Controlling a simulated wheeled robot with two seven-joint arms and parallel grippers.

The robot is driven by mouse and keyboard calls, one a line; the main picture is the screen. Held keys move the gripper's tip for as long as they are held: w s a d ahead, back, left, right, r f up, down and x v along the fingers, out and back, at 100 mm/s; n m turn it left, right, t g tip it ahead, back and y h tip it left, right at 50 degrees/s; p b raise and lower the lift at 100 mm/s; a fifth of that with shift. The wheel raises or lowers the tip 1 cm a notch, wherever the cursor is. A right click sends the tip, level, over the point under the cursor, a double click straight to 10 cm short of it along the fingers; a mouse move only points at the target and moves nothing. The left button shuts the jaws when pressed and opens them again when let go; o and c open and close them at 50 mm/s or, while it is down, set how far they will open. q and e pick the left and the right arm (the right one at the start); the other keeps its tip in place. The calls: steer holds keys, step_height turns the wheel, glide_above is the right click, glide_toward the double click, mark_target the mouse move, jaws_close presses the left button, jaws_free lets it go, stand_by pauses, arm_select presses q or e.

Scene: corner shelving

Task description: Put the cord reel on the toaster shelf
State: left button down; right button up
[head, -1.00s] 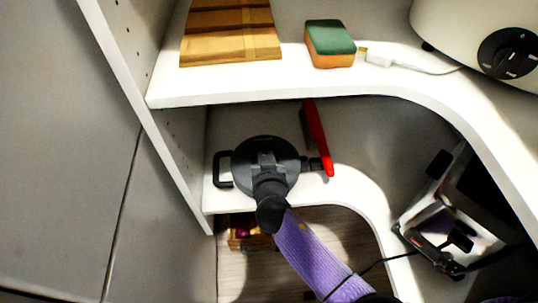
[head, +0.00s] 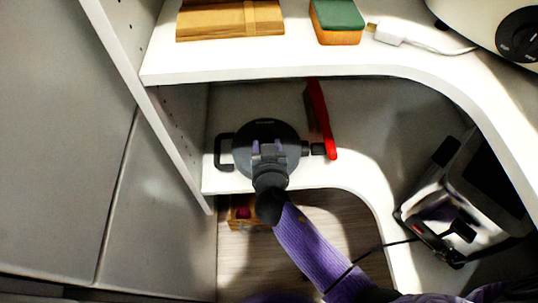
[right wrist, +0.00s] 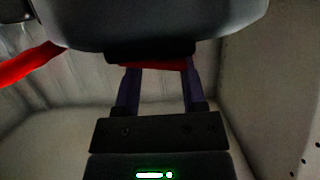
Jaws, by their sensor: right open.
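The dark round cord reel (head: 242,148), with a loop handle on its left side, sits on the lower curved shelf (head: 352,178). My left gripper is not in view.
A red flat object (head: 321,120) stands close to the reel's right. The upper shelf (head: 215,73) overhangs, holding a wooden board (head: 230,20), a sponge (head: 337,22), a white plug and a white appliance (head: 470,15). A side panel rises at left. Lower shelf is clear between red object and toaster.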

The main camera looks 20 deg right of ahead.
steer(key=p+v, duration=0.2)
steer(key=v, duration=0.8)
steer(key=shift+r+p, duration=0.15)
steer(key=shift+p, duration=0.2)
steer(key=shift+s+a, duration=0.1)
steer(key=shift+s, duration=0.05)
